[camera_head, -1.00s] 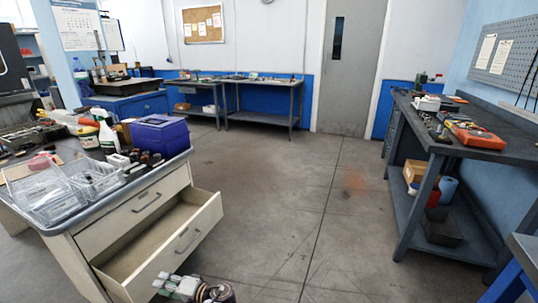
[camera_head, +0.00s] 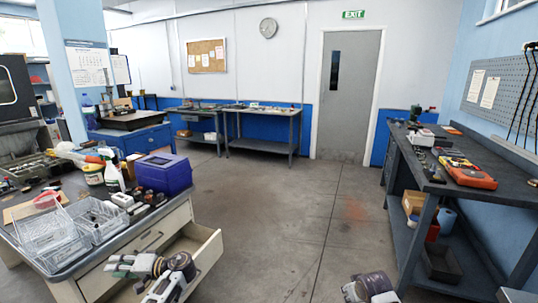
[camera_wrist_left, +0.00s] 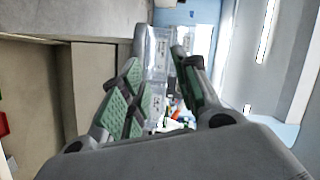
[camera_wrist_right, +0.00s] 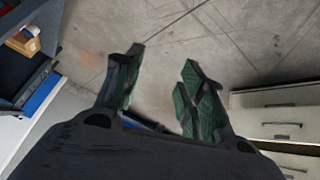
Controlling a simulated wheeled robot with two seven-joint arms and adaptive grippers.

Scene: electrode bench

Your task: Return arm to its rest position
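My left gripper (camera_head: 120,263) is in front of the cream drawer cabinet at the lower left. Its green-padded fingers stand apart and hold nothing in the left wrist view (camera_wrist_left: 159,45). Part of my right arm (camera_head: 370,288) shows at the bottom edge of the head view, right of centre; its fingertips are not visible there. In the right wrist view, my right gripper (camera_wrist_right: 163,58) is open and empty above the bare floor.
The cabinet's drawer (camera_head: 208,250) is pulled open beside my left arm. Clear bins (camera_head: 90,220) and a purple box (camera_head: 164,172) sit on the cabinet top. A dark workbench (camera_head: 480,190) stands at the right. The middle floor is clear.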

